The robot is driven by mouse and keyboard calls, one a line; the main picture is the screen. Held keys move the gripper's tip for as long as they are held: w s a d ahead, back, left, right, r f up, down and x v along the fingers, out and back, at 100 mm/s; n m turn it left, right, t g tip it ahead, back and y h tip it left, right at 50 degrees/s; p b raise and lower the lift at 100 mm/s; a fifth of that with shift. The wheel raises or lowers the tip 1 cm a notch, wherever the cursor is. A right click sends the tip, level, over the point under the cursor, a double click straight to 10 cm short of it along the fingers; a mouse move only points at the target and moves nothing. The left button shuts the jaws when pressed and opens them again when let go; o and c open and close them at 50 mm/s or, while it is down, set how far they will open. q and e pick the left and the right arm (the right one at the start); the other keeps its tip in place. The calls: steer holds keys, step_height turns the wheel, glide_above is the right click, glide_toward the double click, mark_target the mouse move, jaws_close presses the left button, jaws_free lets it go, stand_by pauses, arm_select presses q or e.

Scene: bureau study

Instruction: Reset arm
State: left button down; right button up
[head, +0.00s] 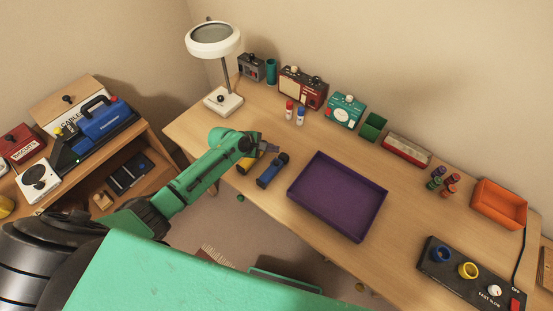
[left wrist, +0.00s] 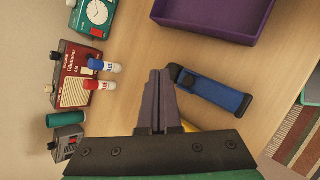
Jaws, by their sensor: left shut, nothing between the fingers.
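My left arm, teal green, reaches in from the left in the head view. Its gripper (head: 268,147) is over the left part of the wooden desk (head: 190,128). In the left wrist view the gripper's two fingers (left wrist: 160,88) lie together, shut and empty. A blue tool with a dark end (head: 272,170) lies on the desk just beside the fingertips; it also shows in the left wrist view (left wrist: 215,94). A yellow thing (head: 245,165) lies partly hidden under the gripper. My right gripper is not in view.
A purple tray (head: 338,194) sits mid-desk. An orange bin (head: 499,204) and black control panel (head: 470,276) are at right.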

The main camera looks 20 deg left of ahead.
arm_select(q)
steer(key=shift+f, duration=0.1)
steer(key=s+d+r+m+g+y, duration=0.2)
steer(key=s+m, duration=1)
steer(key=s+a+r+m+g+y, duration=0.1)
steer(key=s+a+r+m+y, duration=0.1)
steer(key=s+a+r+m, duration=0.25)
steer(key=s+a+r+m+y, duration=0.2)
steer(key=s+a+m+y, duration=0.1)
steer(key=s+a, duration=0.35)
step_height(320, 180, down, 25)
steer(key=s+d+g+b, duration=0.1)
steer(key=s+b, duration=0.1)
steer(key=b, duration=0.3)
steer(key=s+a+f+b, duration=0.1)
steer(key=s+f+b, duration=0.1)
steer(key=s+f, duration=0.6)
steer(key=s+a+f+g+b, duration=0.1)
steer(key=s+a+f+b, duration=0.1)
steer(key=s+f, duration=0.7)
step_height(320, 180, down, 4)
steer(key=shift+s+f+m, duration=0.15)
steer(key=shift+f+m, duration=0.1)
steer(key=shift+m, duration=0.1)
